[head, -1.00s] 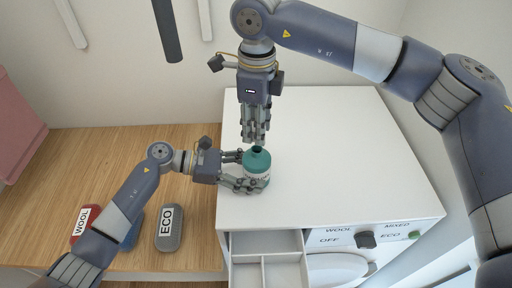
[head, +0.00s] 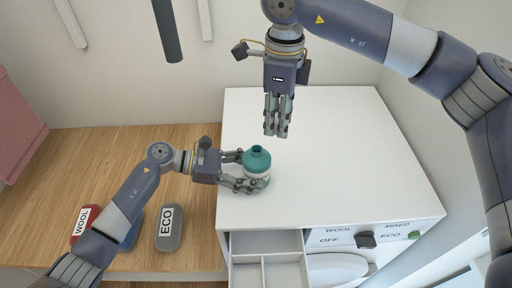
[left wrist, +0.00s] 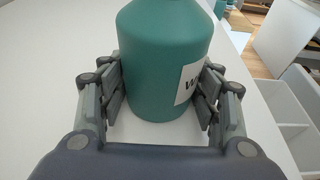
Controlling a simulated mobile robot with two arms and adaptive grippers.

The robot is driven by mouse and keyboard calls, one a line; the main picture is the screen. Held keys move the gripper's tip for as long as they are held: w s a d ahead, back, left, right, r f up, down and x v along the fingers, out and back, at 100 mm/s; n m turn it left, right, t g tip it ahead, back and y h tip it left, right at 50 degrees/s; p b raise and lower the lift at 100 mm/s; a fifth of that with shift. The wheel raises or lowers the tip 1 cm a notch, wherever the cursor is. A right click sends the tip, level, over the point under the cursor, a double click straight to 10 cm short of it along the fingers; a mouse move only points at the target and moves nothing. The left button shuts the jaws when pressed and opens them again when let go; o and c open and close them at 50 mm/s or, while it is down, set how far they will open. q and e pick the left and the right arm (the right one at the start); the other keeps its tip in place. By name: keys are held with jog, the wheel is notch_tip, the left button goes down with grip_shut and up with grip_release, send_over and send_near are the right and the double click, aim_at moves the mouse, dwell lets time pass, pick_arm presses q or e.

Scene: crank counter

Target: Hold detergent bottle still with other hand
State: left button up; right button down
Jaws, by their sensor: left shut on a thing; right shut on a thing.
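The teal detergent bottle (head: 257,162) stands upright on the white top of the machine (head: 330,150), near its left edge. Its neck shows a dark top. A white label shows in the left wrist view on the bottle (left wrist: 170,60), partly covered by a finger. My left gripper (head: 250,172) is shut on the bottle from the left, with fingers on both sides of its body. My right gripper (head: 277,132) is above and behind the bottle, pointing down and apart from it. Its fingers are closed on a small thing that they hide.
A drawer (head: 265,245) with compartments is open at the machine's front, beside a dial (head: 366,240) with printed settings. A red WOOL container (head: 84,222), a grey ECO container (head: 169,228) and a blue one (head: 133,230) are on the wooden counter (head: 90,160). The machine top is clear at right.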

jog(key=shift+s+d+r, duration=0.1)
jog(key=shift+d+r, duration=0.35)
jog(key=shift+d, duration=0.45)
jog(key=shift+d+r, duration=0.45)
jog(key=shift+d, duration=0.4)
pick_arm(q)
jog(key=o, duration=1.7)
jog(key=v, duration=1.2)
